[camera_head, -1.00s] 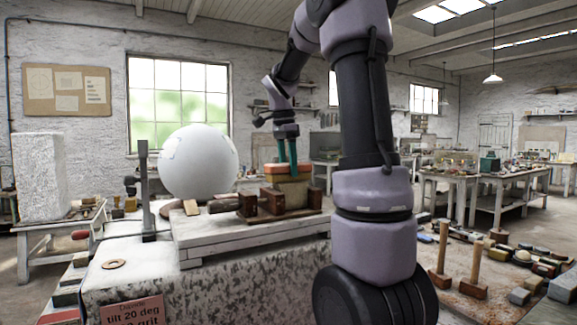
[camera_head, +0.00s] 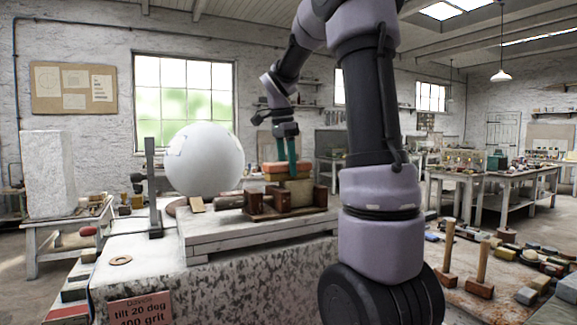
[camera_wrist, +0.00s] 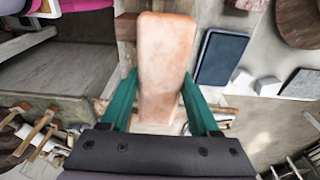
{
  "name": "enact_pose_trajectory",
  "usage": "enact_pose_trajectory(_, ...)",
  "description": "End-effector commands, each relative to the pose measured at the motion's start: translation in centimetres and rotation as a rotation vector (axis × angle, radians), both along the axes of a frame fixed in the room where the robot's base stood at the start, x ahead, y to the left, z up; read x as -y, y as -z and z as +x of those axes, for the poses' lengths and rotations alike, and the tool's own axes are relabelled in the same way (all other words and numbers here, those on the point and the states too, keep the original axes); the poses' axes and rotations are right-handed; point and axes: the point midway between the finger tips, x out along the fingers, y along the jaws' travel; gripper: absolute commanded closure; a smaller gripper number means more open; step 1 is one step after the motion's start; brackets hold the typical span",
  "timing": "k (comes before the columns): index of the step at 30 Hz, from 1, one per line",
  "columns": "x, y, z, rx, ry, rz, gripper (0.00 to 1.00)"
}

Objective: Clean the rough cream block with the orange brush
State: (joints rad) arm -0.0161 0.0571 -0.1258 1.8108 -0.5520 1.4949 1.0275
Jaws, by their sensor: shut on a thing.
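My gripper (camera_head: 287,150) points down with its green fingers shut on the orange brush (camera_head: 286,168). The brush lies across the top of the rough cream block (camera_head: 299,190) and overhangs its left side; they appear to touch. The cream block sits between dark brown wooden jaws on the white bench. In the wrist view the brush (camera_wrist: 166,60) is a long, pale orange, mottled body between the two green fingers (camera_wrist: 162,105). It hides the cream block there.
A big white plaster sphere (camera_head: 204,160) stands left of the block. A dark upright post (camera_head: 152,188) and a ring (camera_head: 121,261) are on the bench's left.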

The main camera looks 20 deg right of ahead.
Motion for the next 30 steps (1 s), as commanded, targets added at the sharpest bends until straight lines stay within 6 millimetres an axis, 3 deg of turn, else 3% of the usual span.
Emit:
enact_pose_trajectory(24, 4.3, -0.1, 0.2, 0.000, 0.002, 0.000, 0.82)
enact_pose_trajectory(30, 4.4, 0.0, 0.2, 0.000, 0.000, -0.001, 0.82)
